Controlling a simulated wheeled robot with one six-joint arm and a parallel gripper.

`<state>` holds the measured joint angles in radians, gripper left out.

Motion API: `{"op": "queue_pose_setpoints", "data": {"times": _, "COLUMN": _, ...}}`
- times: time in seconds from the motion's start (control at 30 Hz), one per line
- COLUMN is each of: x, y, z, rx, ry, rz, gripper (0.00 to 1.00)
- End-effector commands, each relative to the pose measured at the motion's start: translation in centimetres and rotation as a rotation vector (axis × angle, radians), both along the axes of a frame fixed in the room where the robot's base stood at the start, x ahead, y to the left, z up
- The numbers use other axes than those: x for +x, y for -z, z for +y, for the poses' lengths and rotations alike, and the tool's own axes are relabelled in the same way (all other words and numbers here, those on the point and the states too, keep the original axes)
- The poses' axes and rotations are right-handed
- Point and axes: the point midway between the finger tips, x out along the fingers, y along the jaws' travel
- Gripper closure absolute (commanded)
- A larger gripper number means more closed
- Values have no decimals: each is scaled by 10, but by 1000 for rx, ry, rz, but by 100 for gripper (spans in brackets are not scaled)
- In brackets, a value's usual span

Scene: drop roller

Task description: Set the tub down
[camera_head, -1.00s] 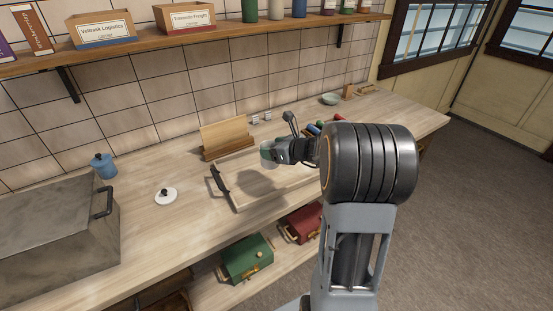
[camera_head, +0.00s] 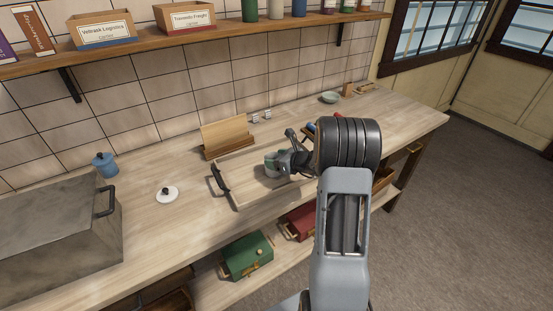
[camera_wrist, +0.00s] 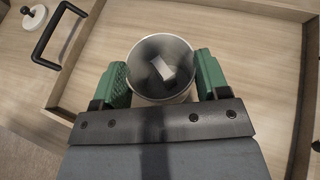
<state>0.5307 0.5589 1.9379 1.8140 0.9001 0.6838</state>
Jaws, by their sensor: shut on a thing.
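The tub (camera_wrist: 161,68) is a light round open-topped container with a pale block (camera_wrist: 162,69) inside it, seen from above in the wrist view. My gripper (camera_wrist: 161,80) is shut on the tub, with a green-padded finger on either side of it. In the head view my gripper (camera_head: 280,163) holds the tub low over the wooden tray (camera_head: 240,203), which has dark handles. The arm hides part of the tray. I cannot tell whether the tub's base touches the tray floor.
A white lid with a dark knob (camera_head: 167,194) lies left of the tray. A wooden stand (camera_head: 228,139) is behind it. A blue pot (camera_head: 104,165) and a large grey box (camera_head: 55,235) are at left. Bare counter lies between the lid and tray.

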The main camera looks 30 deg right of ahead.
Motion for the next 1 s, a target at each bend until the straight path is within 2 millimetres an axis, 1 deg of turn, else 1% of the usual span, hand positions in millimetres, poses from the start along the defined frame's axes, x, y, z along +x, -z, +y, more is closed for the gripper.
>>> {"op": "queue_pose_setpoints", "data": {"times": 0.13, "x": 0, "y": 0, "z": 0, "rx": 0, "ry": 0, "rz": -1, "gripper": 58}}
{"op": "queue_pose_setpoints", "data": {"times": 0.3, "x": 0, "y": 5, "z": 0, "rx": 0, "ry": 0, "rz": -1, "gripper": 58}}
{"op": "queue_pose_setpoints", "data": {"times": 0.33, "x": 0, "y": 4, "z": 0, "rx": 0, "ry": 0, "rz": 0, "gripper": 30}}
{"op": "queue_pose_setpoints", "data": {"times": 0.57, "x": 0, "y": 3, "z": 0, "rx": 0, "ry": 0, "rz": 0, "gripper": 8}}
{"op": "queue_pose_setpoints", "data": {"times": 0.6, "x": 0, "y": 3, "z": 0, "rx": 0, "ry": 0, "rz": 0, "gripper": 6}}
{"op": "queue_pose_setpoints", "data": {"times": 0.8, "x": 0, "y": 3, "z": 0, "rx": 0, "ry": 0, "rz": 0, "gripper": 6}}
{"op": "queue_pose_setpoints", "data": {"times": 0.93, "x": 0, "y": -4, "z": 0, "rx": 0, "ry": 0, "rz": 0, "gripper": 6}}
{"op": "queue_pose_setpoints", "data": {"times": 1.0, "x": -9, "y": -5, "z": -5, "rx": -1, "ry": 3, "rz": -1, "gripper": 6}}
